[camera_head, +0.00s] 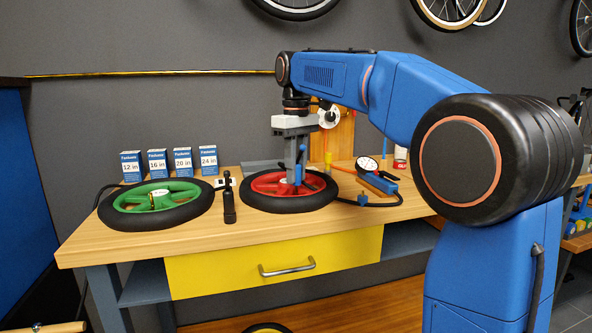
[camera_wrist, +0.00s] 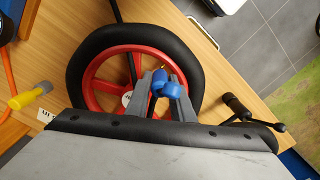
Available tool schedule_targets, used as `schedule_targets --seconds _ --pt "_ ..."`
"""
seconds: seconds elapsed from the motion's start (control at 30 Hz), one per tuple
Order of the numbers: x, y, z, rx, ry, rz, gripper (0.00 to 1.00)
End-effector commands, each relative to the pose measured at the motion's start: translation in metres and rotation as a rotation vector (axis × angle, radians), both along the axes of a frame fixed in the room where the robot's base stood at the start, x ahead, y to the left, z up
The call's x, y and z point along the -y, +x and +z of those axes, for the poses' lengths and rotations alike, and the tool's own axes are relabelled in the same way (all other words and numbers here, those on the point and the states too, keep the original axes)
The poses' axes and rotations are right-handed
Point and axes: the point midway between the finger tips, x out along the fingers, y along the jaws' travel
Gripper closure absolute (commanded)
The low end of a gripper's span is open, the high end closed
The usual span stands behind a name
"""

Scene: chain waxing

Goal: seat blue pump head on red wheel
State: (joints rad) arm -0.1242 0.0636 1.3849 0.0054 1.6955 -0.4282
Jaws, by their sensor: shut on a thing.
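The red wheel (camera_head: 270,183), with a black tyre, lies flat on the bench and also shows in the wrist view (camera_wrist: 95,85). My gripper (camera_head: 298,178) points down over the wheel, between its hub and right side. It is shut on the blue pump head (camera_wrist: 167,86), which shows between the fingertips in the wrist view (camera_wrist: 165,80). The pump head appears over the inside of the wheel, near the rim. A black hose (camera_head: 383,203) runs from the gauge pump (camera_head: 376,181) towards the wheel.
A green wheel (camera_head: 155,196) lies to the left, with a black upright tool (camera_head: 229,200) between the wheels. Several size boxes (camera_head: 184,161) stand behind. The yellow drawer (camera_head: 235,272) is shut. Bare wooden bench (camera_head: 120,243) lies along the front edge.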

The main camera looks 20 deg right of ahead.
Motion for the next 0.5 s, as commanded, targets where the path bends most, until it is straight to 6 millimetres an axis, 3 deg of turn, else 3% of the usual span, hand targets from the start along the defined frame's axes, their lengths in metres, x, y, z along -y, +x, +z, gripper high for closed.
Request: schedule_targets --seconds 0.27,0.3,0.37,0.4,0.5 --pt "0.0000 -0.0001 -0.0007 0.000 0.000 0.000 1.00" --pt "0.0000 -0.0001 -0.0007 0.000 0.000 0.000 0.76" --pt "0.0000 -0.0002 -0.0007 0.000 0.000 0.000 0.62" --pt "0.0000 -0.0001 -0.0008 0.000 0.000 0.000 0.57" --pt "0.0000 -0.0002 -0.0008 0.000 0.000 0.000 0.57"
